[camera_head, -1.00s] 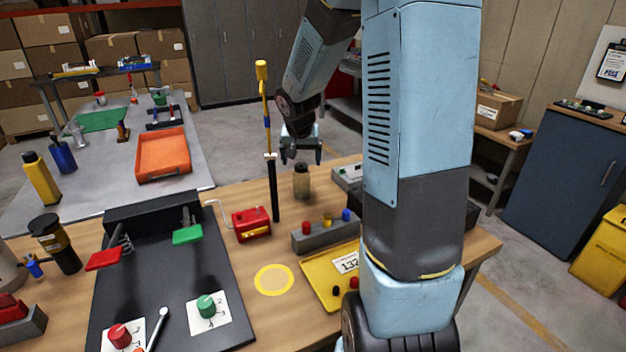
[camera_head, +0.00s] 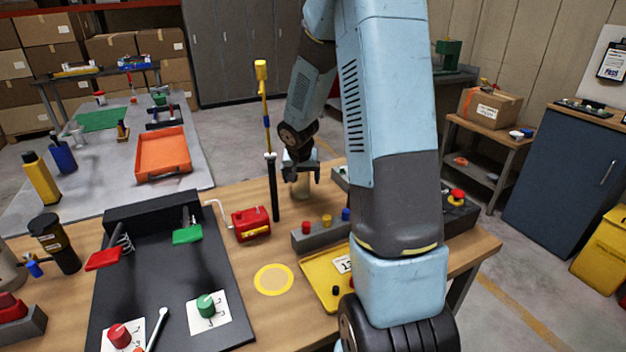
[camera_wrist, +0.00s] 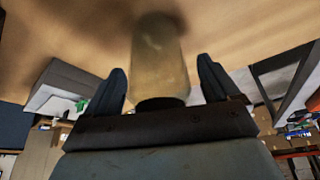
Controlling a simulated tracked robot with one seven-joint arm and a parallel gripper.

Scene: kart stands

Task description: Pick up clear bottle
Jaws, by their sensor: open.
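The clear bottle (camera_head: 302,188) stands upright on the wooden table, pale and see-through with a brownish tint. Its top is hidden behind my gripper in the head view. In the wrist view the bottle (camera_wrist: 160,62) lies between the two fingers, its dark cap near the palm. My gripper (camera_head: 301,174) is open over the bottle's top, with a finger on each side. In the wrist view gaps show between the bottle and both fingers of my gripper (camera_wrist: 163,85).
A black post with a yellow-headed tool (camera_head: 268,140) stands close left of the bottle. A red box with a crank (camera_head: 251,223) is further left. A grey block with coloured knobs (camera_head: 320,235) sits in front. My arm hides part of the table at right.

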